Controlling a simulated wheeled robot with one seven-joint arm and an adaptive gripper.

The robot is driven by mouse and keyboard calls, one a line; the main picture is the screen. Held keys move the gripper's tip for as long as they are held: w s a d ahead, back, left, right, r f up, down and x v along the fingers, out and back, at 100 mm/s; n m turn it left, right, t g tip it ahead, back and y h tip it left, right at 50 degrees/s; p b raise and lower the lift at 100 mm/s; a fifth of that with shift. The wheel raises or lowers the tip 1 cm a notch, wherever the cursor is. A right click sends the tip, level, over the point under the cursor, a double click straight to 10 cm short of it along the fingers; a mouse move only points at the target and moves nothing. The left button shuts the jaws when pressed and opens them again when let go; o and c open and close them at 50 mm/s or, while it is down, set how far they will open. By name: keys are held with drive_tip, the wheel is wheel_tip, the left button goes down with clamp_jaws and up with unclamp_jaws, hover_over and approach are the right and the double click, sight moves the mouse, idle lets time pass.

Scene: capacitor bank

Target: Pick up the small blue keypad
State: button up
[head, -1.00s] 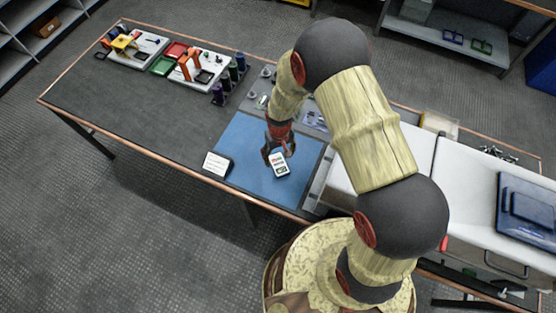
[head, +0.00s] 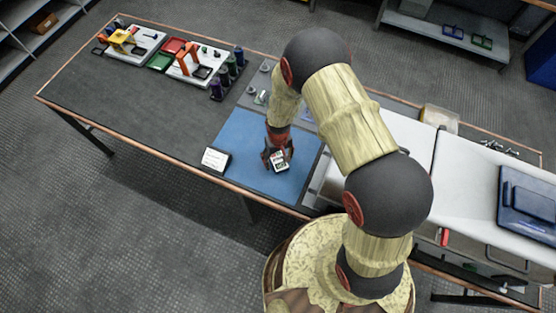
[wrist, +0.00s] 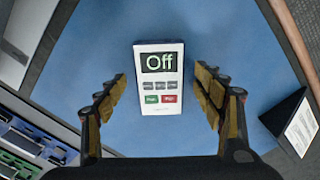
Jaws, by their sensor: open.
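A small keypad (wrist: 159,95) lies on a blue mat (wrist: 230,40). Its face looks white, not blue, with a dark screen reading "Off", grey keys, and a green and a red key. In the head view the keypad (head: 282,165) is partly hidden by my gripper (head: 276,158). In the wrist view my gripper (wrist: 160,90) is open, with one finger on each side of the keypad and blue mat visible between. I cannot tell the exact height of the fingertips above the mat.
A dark stand with a white label (head: 214,159) is at the mat's left edge, close by the gripper. Coloured parts on white boards (head: 135,48) are at the far left. A white cabinet top (head: 400,135) is right of the mat. The bench middle is clear.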

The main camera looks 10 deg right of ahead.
sight(279, 160)
drive_tip(key=shift+f, duration=0.25)
idle(0.4)
drive_tip(key=c, duration=1.4)
wheel_tip(279, 160, up, 11)
drive_tip(key=p, duration=0.1)
drive_tip(key=shift+f, duration=0.2)
